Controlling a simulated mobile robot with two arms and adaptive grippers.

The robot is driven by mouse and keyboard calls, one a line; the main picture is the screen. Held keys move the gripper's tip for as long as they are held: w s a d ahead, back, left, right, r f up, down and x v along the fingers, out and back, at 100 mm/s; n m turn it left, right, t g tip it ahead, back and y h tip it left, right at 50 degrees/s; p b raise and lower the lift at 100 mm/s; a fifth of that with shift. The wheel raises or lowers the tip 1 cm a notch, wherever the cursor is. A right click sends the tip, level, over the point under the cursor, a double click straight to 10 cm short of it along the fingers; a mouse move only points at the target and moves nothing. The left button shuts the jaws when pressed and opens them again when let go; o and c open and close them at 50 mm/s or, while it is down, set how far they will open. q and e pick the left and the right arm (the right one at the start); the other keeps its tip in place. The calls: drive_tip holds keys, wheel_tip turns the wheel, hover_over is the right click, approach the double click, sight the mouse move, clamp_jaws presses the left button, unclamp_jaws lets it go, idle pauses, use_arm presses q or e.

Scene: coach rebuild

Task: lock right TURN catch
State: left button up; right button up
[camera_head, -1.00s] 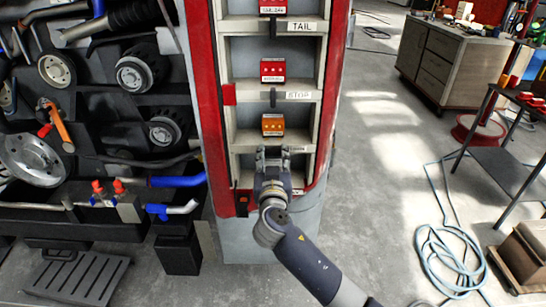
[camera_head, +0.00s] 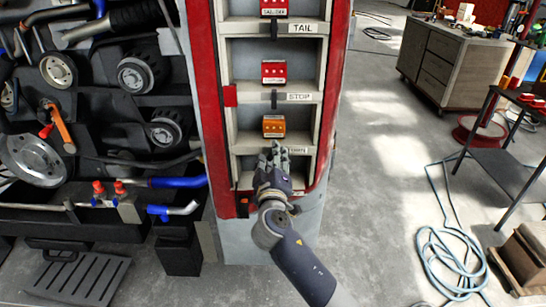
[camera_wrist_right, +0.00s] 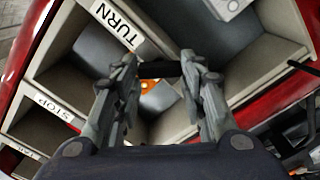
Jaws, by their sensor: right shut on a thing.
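The TURN catch (camera_wrist_right: 160,70) is a small dark bar on the pale shelf edge beside the TURN label (camera_wrist_right: 117,24). In the right wrist view it lies between the fingertips of my right gripper (camera_wrist_right: 160,72), which is shut on it. In the head view my right gripper (camera_head: 276,158) reaches up to that shelf edge and hides the catch and part of the label. The orange lamp unit (camera_head: 273,126) sits in the compartment just above this edge. A sliver of orange shows between the fingers in the wrist view. My left gripper is out of view.
Above are the STOP catch (camera_head: 274,98) and TAIL catch (camera_head: 273,28), both upright, with red lamp units (camera_head: 273,71) behind. Red side panels flank the narrow shelf column. Dark racks of parts (camera_head: 100,120) stand left.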

drive_tip(key=shift+a+f+n+p, duration=0.1)
drive_tip(key=shift+n+p, duration=1.2)
drive_tip(key=shift+n, duration=2.7)
drive_tip(key=o, duration=1.1)
drive_tip(key=shift+c, duration=0.2)
drive_tip(key=s, duration=1.2)
drive_tip(key=shift+f, duration=0.15)
